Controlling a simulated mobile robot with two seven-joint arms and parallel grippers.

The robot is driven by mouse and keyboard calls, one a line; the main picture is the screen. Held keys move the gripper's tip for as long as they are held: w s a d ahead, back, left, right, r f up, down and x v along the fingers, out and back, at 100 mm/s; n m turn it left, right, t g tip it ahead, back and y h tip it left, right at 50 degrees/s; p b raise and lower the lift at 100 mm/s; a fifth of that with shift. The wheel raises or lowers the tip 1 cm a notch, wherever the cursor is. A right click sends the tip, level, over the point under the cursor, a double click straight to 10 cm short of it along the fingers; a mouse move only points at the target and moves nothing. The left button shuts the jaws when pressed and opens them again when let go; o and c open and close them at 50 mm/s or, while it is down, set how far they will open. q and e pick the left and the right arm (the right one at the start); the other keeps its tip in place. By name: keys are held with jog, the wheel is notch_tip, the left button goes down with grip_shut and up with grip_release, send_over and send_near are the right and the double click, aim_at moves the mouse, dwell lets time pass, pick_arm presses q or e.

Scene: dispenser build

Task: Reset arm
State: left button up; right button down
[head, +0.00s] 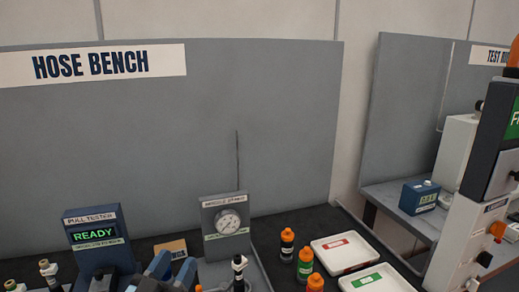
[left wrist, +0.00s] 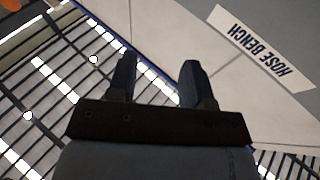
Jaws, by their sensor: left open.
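My left gripper (head: 170,274) shows at the bottom edge of the head view, between the pull tester and the gauge stand. Its two dark blue fingers are apart. In the left wrist view the open fingers (left wrist: 155,82) have nothing between them. That view looks up at the ceiling, with the HOSE BENCH sign (left wrist: 262,50) at the upper right. My right gripper is not in view.
The blue pull tester (head: 93,222) reads READY. A gauge stand (head: 226,243) is to its right. Several orange-capped bottles (head: 287,247) stand beside a red-labelled white tray (head: 322,244) and a green-labelled one (head: 396,283). A grey panel (head: 220,110) rises behind.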

pick_arm(q)
jog(key=s+a+f+n+g+y, duration=0.2)
jog(key=s+a+f+g+y, duration=0.15)
jog(key=f, duration=0.35)
jog(key=s+a+f+n+g+y, duration=0.25)
jog(key=a+f+g+y, duration=0.2)
jog(key=f, duration=0.35)
jog(key=s+a+f+m+g+h, duration=0.1)
jog(key=s+a+f+g, duration=0.1)
jog(key=s+f+g, duration=0.5)
jog(key=s+a+f+m+g, duration=0.1)
jog(key=s+f+m+g, duration=0.1)
jog(key=s, duration=0.8)
jog(key=w+d+f+t+h+b, duration=0.15)
jog(key=f+b, duration=0.25)
jog(key=f, duration=0.4)
jog(key=w+d+f+t+h+b, duration=0.1)
jog(key=w+d+f+t+b, duration=0.2)
jog(key=f, duration=0.5)
jog(key=w+d+f+t+h+b, duration=0.1)
jog(key=w+d+f+t+b, duration=0.2)
jog(key=f, duration=0.5)
notch_tip(320, 180, up, 12)
jog(key=s+p, duration=0.1)
jog(key=p, duration=1.1)
jog(key=shift+s+a+m, duration=0.35)
jog(key=shift+a+m, duration=0.1)
